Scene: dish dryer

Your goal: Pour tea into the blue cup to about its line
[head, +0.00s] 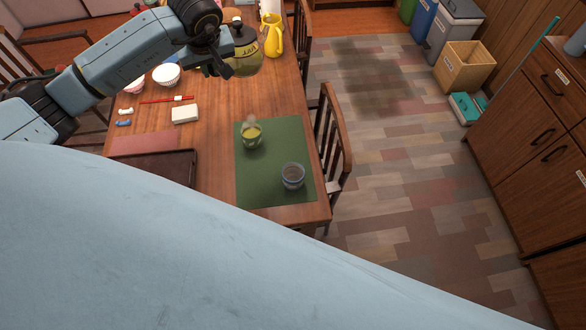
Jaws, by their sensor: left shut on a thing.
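The blue cup (293,176) stands upright on a green mat (270,196) near the table's right edge. Its inside looks grey, and I cannot make out any tea in it. My left gripper (228,62) is shut on a glass teapot (246,60) with a label and yellowish liquid. It holds the teapot towards the table's far side, well behind the mat and blue cup. My gripper hides part of the teapot. My right gripper is not in view.
A cup of yellow-green liquid (252,135) stands on the mat behind the blue cup. A yellow jug (273,36) is beyond the teapot. A white bowl (166,75), white block (185,114) and dark tray (165,166) lie left. Chairs (331,140) flank the table.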

